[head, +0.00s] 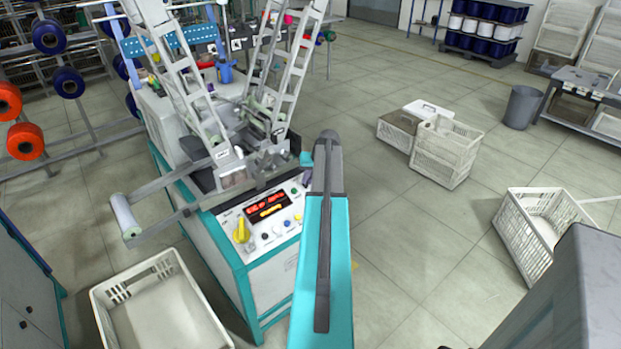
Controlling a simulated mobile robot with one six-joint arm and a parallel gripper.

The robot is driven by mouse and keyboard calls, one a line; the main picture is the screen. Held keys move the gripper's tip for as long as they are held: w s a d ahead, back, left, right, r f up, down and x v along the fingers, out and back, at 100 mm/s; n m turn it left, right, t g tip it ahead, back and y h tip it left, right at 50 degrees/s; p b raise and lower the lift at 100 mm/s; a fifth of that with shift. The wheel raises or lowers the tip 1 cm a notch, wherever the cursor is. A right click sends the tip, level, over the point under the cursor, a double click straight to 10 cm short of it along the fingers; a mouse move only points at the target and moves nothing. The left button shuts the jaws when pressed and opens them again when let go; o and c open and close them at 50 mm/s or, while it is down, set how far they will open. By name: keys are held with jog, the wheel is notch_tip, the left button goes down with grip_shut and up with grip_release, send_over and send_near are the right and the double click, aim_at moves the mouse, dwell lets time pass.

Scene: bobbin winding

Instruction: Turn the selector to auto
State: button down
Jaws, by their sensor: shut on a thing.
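A yellow knob (241,231), which looks like the selector, sits at the left of the control panel (263,220) on the front of the winding machine. Its handle stands roughly upright in the picture. The labels around it are too small to read. The panel also has a lit red and amber display (267,205) and several small buttons. My teal and dark grey arm rises from the bottom middle, just right of the panel. My gripper does not show; I cannot tell where it is relative to the knob. No fingers are visible on the yellow knob.
An empty white crate (160,308) stands on the floor left of the machine. A roller bar (124,215) juts out at the machine's left. Pale crates (447,152) and another crate (545,225) stand at the right. The floor between them is clear.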

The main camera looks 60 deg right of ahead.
jog(key=c, duration=1.8)
grip_release()
jog(key=shift+s+d+r, duration=0.1)
jog(key=shift+s+d, duration=0.05)
jog(key=shift+d, duration=0.2)
jog(key=shift+c, duration=0.2)
jog(key=shift+a, duration=0.15)
jog(key=b+v, duration=0.1)
jog(key=v, duration=1.2)
jog(key=shift+r, duration=0.35)
jog(key=shift+s+a, duration=0.1)
jog(key=shift+s, duration=0.1)
